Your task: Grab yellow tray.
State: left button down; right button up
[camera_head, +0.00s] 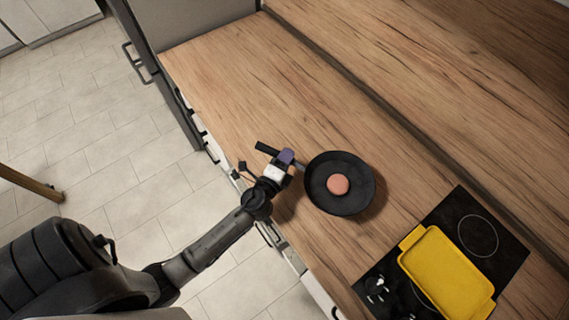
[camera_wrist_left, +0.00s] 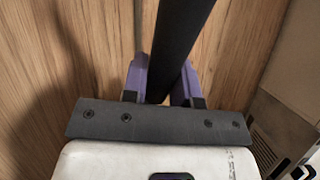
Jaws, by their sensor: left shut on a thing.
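The yellow tray (camera_head: 447,275) lies on the black cooktop at the lower right of the head view. It is a rectangle with a tab handle at its upper left end. My left gripper (camera_head: 287,160) is at the black frying pan (camera_head: 322,198), shut on its dark handle, which sticks out past the gripper to the upper left. In the left wrist view the purple fingers (camera_wrist_left: 161,85) sit on either side of the pan handle (camera_wrist_left: 180,35). A round pinkish-brown patty (camera_head: 338,184) lies in the pan. My left gripper is well away from the tray. My right gripper is not seen.
The black cooktop (camera_head: 462,212) is set in the wooden counter (camera_head: 225,75). The wooden splashback (camera_head: 420,70) runs along the back. The counter left of the pan is clear.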

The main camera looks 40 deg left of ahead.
pick_arm(q)
jog(key=shift+a+f, duration=0.15)
jog(key=shift+a, duration=0.1)
jog(key=shift+f+b, duration=1.2)
jog(key=shift+f, duration=0.75)
jog(key=shift+f, duration=0.2)
jog(key=c, duration=0.9)
grip_release()
